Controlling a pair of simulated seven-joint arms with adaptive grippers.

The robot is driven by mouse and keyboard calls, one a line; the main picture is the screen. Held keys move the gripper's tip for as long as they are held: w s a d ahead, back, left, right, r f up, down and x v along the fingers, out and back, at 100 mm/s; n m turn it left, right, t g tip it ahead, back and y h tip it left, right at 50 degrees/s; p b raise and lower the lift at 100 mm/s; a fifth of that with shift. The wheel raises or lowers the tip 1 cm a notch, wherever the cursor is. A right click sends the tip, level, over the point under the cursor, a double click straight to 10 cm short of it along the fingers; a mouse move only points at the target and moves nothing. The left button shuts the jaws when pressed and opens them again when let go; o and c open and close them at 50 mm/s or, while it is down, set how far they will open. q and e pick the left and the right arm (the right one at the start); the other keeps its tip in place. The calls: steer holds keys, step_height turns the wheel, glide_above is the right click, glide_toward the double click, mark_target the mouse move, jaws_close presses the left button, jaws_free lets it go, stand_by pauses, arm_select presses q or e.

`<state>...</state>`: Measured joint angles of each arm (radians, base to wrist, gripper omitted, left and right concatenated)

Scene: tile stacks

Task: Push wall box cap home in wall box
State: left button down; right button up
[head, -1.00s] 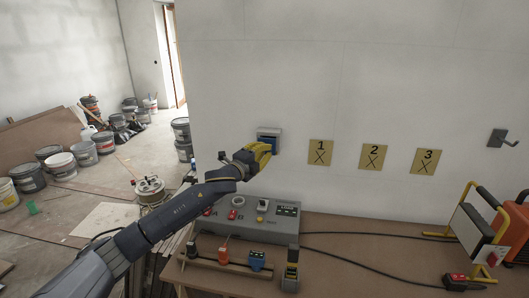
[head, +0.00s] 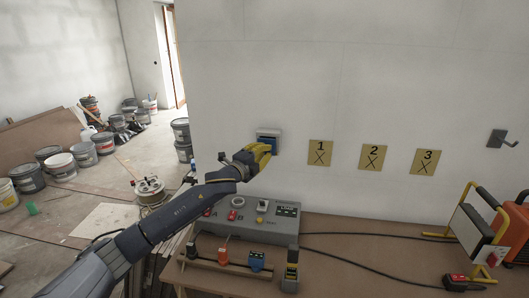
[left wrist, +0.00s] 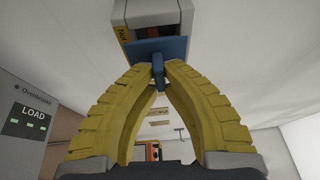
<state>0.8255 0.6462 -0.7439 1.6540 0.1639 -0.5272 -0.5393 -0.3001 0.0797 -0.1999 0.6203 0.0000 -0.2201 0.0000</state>
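The wall box (head: 277,132) is a small grey box on the white wall, left of the numbered cards. Its dark opening shows above the cap in the left wrist view (left wrist: 123,12). The wall box cap (head: 266,140) is a blue plate with a tab, in front of the lower part of the opening; it fills the centre top of the left wrist view (left wrist: 145,50). I cannot tell how deep it sits. My left gripper (head: 267,150) has yellow fingers with their tips closed on the cap's tab (left wrist: 158,76). My right gripper is out of view.
Below, a grey console (head: 230,227) with a LOAD panel stands on the wooden bench (head: 350,240), behind a rack of coloured parts (head: 225,265). Yellow numbered cards (head: 373,157) and a hook (head: 501,139) are on the wall. A work lamp (head: 470,230) stands at right.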

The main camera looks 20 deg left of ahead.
arm_select(q)
steer(key=shift+w+a, duration=0.15)
steer(key=shift+w, duration=1)
stand_by(0.7)
steer(key=c, duration=1.5)
jaws_free()
steer(key=shift+v, duration=3)
